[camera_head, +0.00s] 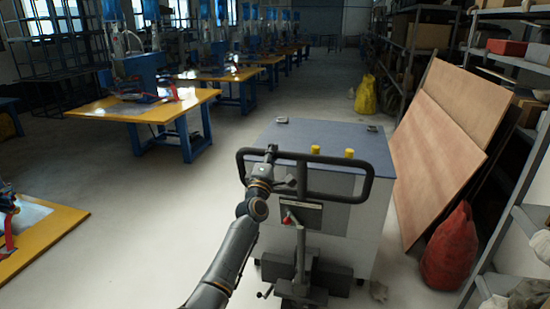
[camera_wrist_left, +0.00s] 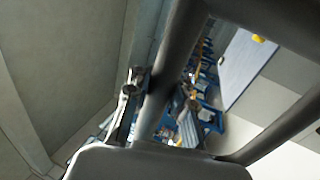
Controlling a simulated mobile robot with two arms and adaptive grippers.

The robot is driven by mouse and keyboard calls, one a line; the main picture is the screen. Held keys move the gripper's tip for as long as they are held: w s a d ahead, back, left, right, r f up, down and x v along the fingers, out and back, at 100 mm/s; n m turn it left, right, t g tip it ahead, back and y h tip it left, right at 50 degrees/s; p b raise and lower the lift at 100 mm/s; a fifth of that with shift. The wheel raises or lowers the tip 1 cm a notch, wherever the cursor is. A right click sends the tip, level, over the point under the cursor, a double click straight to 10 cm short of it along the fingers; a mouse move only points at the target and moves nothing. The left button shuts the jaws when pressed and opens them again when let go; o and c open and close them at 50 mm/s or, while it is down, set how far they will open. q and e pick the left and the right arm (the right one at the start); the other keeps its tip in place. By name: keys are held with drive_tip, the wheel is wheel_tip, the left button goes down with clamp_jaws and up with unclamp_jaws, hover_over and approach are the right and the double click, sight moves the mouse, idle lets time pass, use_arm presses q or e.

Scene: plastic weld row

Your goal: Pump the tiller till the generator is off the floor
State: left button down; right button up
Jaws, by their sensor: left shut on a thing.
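The generator (camera_head: 330,135) is a large pale grey cabinet with a blue-grey top and two yellow knobs, standing in front of me. The tiller (camera_head: 340,161) is a black loop handle on an upright stem, in front of the cabinet's near side. Its pallet truck (camera_head: 303,283) shows low at the cabinet's near face. My left gripper (camera_head: 270,160) is shut on the left part of the tiller loop. In the left wrist view the dark tiller bar (camera_wrist_left: 175,60) runs close past the gripper. The gap under the generator is hidden or too dark to judge. My right gripper is not in view.
Wooden panels (camera_head: 445,135) lean on the shelving right of the generator, with a red sack (camera_head: 449,250) in front. Yellow-topped worktables (camera_head: 150,107) stand left. The floor left of the generator is clear.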

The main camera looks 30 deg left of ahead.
use_arm(q)
drive_tip(key=b+x, duration=0.1)
drive_tip(key=x, duration=0.2)
drive_tip(key=shift+w+b, duration=0.15)
drive_tip(key=shift+b, duration=0.15)
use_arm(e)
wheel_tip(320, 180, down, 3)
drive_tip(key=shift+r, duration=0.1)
use_arm(q)
drive_tip(key=shift+r, duration=0.1)
